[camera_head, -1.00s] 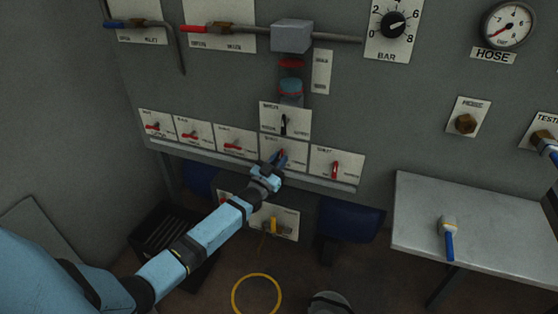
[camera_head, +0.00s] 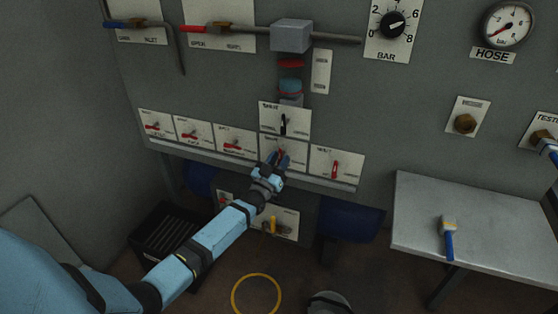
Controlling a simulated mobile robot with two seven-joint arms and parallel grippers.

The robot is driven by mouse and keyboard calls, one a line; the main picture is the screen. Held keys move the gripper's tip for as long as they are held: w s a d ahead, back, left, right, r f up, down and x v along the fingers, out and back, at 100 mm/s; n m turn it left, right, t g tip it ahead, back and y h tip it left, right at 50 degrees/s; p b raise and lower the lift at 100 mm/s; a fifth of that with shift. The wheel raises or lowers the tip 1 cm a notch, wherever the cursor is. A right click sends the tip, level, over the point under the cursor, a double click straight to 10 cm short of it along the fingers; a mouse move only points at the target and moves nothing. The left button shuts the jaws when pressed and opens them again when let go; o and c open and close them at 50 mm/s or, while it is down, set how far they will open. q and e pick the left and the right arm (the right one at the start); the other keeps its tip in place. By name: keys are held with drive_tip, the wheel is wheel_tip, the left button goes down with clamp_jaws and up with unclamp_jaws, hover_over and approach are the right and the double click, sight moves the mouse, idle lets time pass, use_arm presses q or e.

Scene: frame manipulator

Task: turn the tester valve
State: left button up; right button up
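My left gripper (camera_head: 279,157) is at the lower valve panel, in front of the white plate (camera_head: 296,147) right of the row's middle. Its two fingers stand apart, one to each side of a small red valve handle (camera_head: 281,155), which they partly hide. I cannot tell whether they touch it. The plate's label is too small and covered to read. A plate with large letters starting "TEST" (camera_head: 548,119) is cut off at the right edge, with a brass fitting (camera_head: 541,137) on it.
Neighbouring red-handled valves (camera_head: 236,145) and (camera_head: 335,168) sit close on both sides. A black-handled valve (camera_head: 283,124) is just above. A ledge (camera_head: 200,157) runs below the row. A grey table (camera_head: 480,222) with a brush (camera_head: 448,237) stands right.

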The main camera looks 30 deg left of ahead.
use_arm(q)
drive_tip(key=shift+o, duration=0.2)
drive_tip(key=shift+s, duration=0.1)
drive_tip(key=p+v, duration=0.2)
drive_tip(key=v, duration=1.1)
drive_tip(key=shift+s, duration=0.35)
drive_tip(key=shift+f, duration=0.1)
